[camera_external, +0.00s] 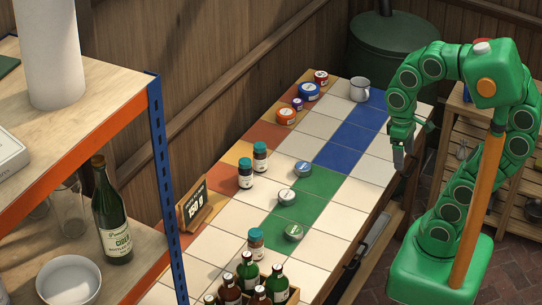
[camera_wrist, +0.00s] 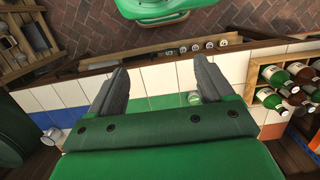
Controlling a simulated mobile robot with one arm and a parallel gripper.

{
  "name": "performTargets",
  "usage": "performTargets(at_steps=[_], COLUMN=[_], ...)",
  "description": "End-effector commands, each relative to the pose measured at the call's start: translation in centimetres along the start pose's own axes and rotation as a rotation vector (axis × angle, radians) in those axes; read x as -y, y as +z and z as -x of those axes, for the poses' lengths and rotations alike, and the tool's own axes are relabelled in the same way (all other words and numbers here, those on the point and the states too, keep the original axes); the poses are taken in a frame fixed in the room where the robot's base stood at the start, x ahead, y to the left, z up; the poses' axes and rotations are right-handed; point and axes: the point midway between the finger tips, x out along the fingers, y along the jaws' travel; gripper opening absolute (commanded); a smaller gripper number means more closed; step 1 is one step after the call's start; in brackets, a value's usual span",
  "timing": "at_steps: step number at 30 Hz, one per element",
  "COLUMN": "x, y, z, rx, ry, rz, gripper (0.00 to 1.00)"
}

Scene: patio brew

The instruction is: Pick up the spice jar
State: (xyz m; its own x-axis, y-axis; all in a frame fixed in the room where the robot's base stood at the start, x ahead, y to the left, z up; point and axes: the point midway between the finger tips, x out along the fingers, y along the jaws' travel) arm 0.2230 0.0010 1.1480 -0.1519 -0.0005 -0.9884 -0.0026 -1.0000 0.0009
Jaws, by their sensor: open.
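Several small brown jars with teal caps and pale labels, which look like spice jars, stand upright on the tiled counter. Two stand close together: one spice jar (camera_external: 260,158) and another (camera_external: 245,173) to its lower left. A third spice jar (camera_external: 256,244) stands behind the bottle crate, partly hidden. My gripper (camera_external: 399,160) is at the counter's right edge, above it and apart from all jars. In the wrist view my gripper (camera_wrist: 162,75) is open, with nothing between its fingers. No spice jar can be made out in the wrist view.
Low round tins (camera_external: 303,169) (camera_external: 286,197) (camera_external: 293,233) sit mid-counter. A mug (camera_external: 359,90) and red, blue and orange tins (camera_external: 309,92) stand at the far end. A small sign (camera_external: 192,206) and a bottle crate (camera_wrist: 264,97) flank the near end. A shelf (camera_external: 110,105) rises at left.

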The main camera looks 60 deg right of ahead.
Motion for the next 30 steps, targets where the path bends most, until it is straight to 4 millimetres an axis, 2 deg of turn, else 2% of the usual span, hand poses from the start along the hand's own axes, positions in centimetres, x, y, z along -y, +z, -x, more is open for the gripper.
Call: performTargets(at_steps=[11,20,30], x=[1.2,3.6,7.8], y=[-4.9,-11.6,-19.5], z=[2.0,4.3,5.9], rx=[-0.015,-0.045,-0.078], ry=[0.005,0.011,0.012], rz=[-0.025,-0.056,-0.089], gripper=[0.81,0.81,0.81])
